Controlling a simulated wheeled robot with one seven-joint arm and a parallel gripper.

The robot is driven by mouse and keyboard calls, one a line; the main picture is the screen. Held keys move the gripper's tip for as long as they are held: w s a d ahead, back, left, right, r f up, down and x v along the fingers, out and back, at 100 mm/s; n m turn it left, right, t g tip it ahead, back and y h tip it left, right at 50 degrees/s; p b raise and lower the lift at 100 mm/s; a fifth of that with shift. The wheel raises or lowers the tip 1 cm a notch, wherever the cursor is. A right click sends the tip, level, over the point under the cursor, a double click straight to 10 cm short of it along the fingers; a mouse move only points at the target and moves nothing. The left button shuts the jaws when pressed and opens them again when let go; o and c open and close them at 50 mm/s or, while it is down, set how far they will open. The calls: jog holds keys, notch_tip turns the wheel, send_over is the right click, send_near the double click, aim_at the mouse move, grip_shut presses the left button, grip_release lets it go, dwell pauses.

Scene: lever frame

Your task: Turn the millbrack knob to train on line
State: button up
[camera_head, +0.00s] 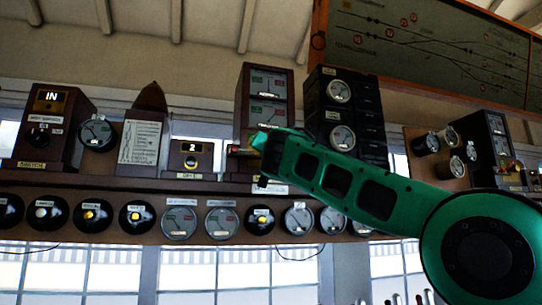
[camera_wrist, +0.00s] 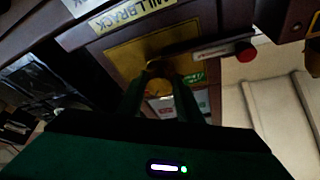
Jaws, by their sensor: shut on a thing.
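The brown instrument with the MILLBRACK label (camera_wrist: 135,14) fills the upper part of the wrist view, seen tilted. A brass-coloured plate (camera_wrist: 122,58) sits under the label. The round brass knob (camera_wrist: 155,66) stands at the plate, between the fingertips of my gripper (camera_wrist: 162,84). My gripper is shut on the knob. Its fingers partly cover the knob, and its pointing direction is hard to read. A green and a white label show just beyond the fingers. In the head view my green gripper (camera_head: 262,152) is at the shelf, below a tall box with two dials (camera_head: 268,97).
A red button (camera_wrist: 245,52) stands right of the plate. In the head view, a box marked 2 (camera_head: 191,158) stands left of my gripper, a dark dial box (camera_head: 342,110) right. Several round dials and bells line the shelf front below. A track diagram (camera_head: 435,45) hangs above.

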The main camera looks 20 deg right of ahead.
jog(key=shift+m+h, duration=0.3)
jog(key=shift+m, duration=0.4)
jog(key=o, duration=1)
jog(key=shift+o, duration=0.2)
jog(key=v, duration=1)
jog(key=shift+s+a, duration=0.15)
jog(key=shift+s, duration=0.15)
jog(key=shift+f, duration=0.15)
